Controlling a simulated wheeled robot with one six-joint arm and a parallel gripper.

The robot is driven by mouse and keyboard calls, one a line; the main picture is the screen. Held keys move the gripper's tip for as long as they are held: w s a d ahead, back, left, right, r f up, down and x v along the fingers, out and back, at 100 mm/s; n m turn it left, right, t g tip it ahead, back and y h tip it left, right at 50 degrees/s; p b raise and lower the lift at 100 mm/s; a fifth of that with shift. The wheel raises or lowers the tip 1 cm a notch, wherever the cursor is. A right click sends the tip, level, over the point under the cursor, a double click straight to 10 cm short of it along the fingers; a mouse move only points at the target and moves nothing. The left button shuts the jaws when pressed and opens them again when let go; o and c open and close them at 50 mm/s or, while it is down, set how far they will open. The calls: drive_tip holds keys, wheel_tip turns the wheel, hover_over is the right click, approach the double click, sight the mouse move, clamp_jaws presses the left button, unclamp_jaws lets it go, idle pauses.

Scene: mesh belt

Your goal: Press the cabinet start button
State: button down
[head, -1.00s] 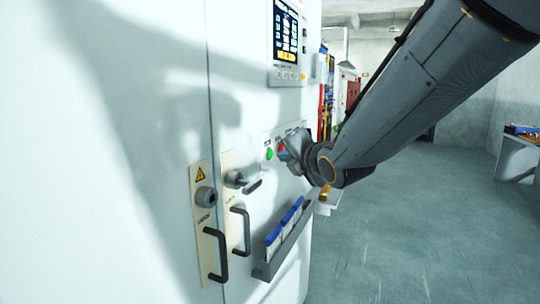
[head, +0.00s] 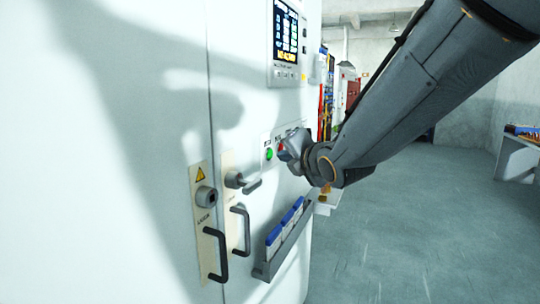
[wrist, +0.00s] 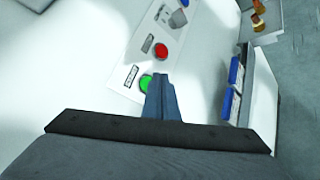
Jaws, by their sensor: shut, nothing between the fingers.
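The green button (head: 269,154) sits on a white control strip on the cabinet (head: 150,130) front; it also shows in the wrist view (wrist: 145,83). A red button (head: 281,147) is beside it, clear in the wrist view (wrist: 161,50).
A lit screen (head: 286,35) is above the strip. Open floor (head: 420,240) lies to the right.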

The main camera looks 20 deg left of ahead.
drive_tip(key=shift+a, duration=0.15)
drive_tip(key=shift+a+b, duration=0.3)
drive_tip(key=shift+b, duration=0.1)
drive_tip(key=shift+w+a+b, duration=0.1)
drive_tip(key=shift+a+b, duration=0.25)
drive_tip(key=shift+a, duration=0.1)
idle(0.7)
drive_tip(key=shift+d, duration=0.85)
drive_tip(key=shift+d, duration=0.1)
drive_tip(key=d, duration=0.5)
drive_tip(key=shift+s, duration=0.3)
drive_tip(key=shift+a, duration=0.1)
idle(0.4)
